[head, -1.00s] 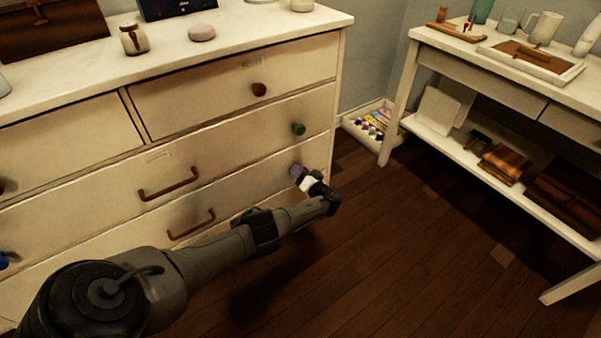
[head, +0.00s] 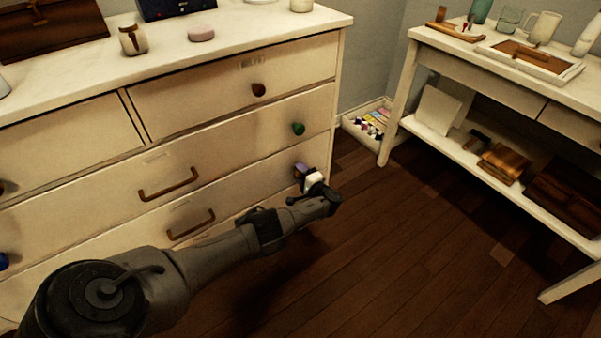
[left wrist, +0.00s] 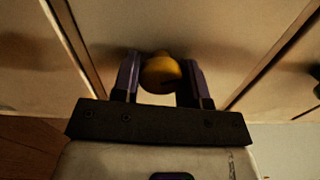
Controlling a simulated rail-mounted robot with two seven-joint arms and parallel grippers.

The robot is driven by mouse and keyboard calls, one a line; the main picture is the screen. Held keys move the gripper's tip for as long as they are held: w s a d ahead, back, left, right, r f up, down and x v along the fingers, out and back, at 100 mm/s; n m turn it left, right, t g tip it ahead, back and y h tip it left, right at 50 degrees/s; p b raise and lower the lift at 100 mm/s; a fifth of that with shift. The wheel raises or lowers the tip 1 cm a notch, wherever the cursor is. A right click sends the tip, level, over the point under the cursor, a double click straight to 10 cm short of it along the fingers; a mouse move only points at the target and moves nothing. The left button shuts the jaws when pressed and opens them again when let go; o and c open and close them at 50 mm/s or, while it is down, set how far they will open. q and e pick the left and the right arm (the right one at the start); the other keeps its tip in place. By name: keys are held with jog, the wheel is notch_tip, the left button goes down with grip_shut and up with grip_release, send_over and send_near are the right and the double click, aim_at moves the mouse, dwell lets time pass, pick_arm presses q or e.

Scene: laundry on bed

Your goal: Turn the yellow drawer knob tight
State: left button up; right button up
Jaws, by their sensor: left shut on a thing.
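The yellow drawer knob (left wrist: 161,73) shows in the left wrist view, on the cream drawer front, between the two purple fingers of my left gripper (left wrist: 160,82). The gripper is shut on the knob. In the head view the left gripper (head: 301,169) is at the right end of a lower drawer of the dresser (head: 240,150), below the green knob, and hides the yellow knob. My right gripper is not in view.
A green knob (head: 298,129) and a brown knob (head: 258,89) are on the drawers above. Brown bar handles (head: 168,186) are to the left. A white side table (head: 480,152) stands at the right, with bare wooden floor (head: 390,250) between.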

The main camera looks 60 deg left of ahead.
pick_arm(q)
jog(key=m, duration=0.4)
jog(key=shift+f+m, duration=0.1)
jog(key=shift+m, duration=0.6)
jog(key=o, duration=0.9)
jog(key=shift+d+p, duration=0.2)
jog(key=shift+p, duration=0.1)
jog(key=d+p, duration=0.4)
jog(key=d, duration=0.9)
jog(key=shift+w+d, duration=0.25)
jog(key=shift+w, duration=0.05)
